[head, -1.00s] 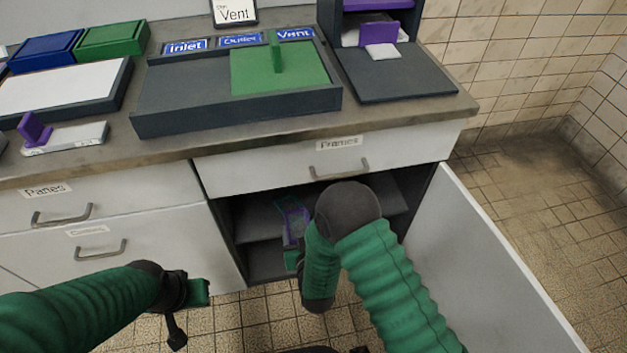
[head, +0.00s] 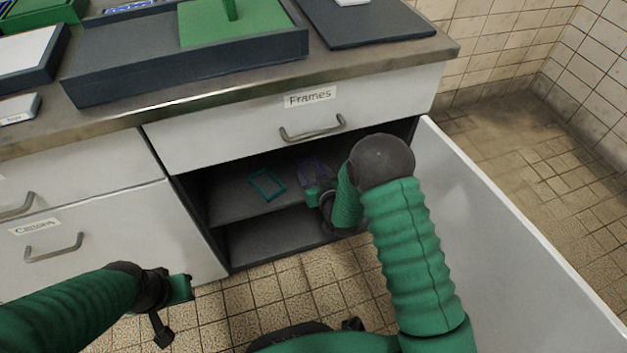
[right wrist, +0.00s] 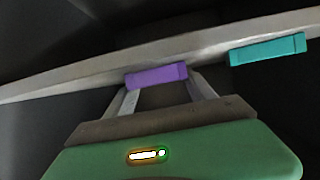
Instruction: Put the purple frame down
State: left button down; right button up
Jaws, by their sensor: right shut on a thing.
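The purple frame (head: 314,163) is inside the open cabinet, over the right part of the upper shelf (head: 233,205). My right gripper (head: 312,184) reaches into the cabinet and is shut on the purple frame's near edge. In the right wrist view, the purple frame (right wrist: 157,77) shows as a short bar between the fingers of my right gripper (right wrist: 158,90), close to the pale shelf edge. I cannot tell whether it touches the shelf. My left gripper (head: 182,289) hangs outside the cabinet at lower left, apart from everything; its jaws are unclear.
A teal frame (head: 266,184) lies on the shelf left of the purple one, also in the wrist view (right wrist: 267,49). The drawer labelled Frames (head: 290,125) is shut above. The open door (head: 500,240) stands right of my right arm. The lower compartment looks empty.

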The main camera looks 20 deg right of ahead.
jog(key=o, duration=1.6)
jog(key=shift+f, duration=0.15)
jog(key=shift+s+r+p, duration=0.15)
jog(key=shift+r+p, duration=0.1)
jog(key=shift+p, duration=0.15)
jog(key=s+r+g+p, duration=0.1)
jog(key=s+r+g, duration=0.2)
jog(key=s, duration=0.6)
jog(key=s+r+g+p, duration=0.2)
jog(key=s+r+g, duration=0.2)
jog(key=s, duration=0.6)
jog(key=s+d+r+g+p, duration=0.1)
jog(key=s+r+g, duration=0.3)
jog(key=s, duration=0.6)
jog(key=shift+w+p+v, duration=0.25)
jog(key=shift+p+v, duration=0.05)
jog(key=shift+v, duration=0.9)
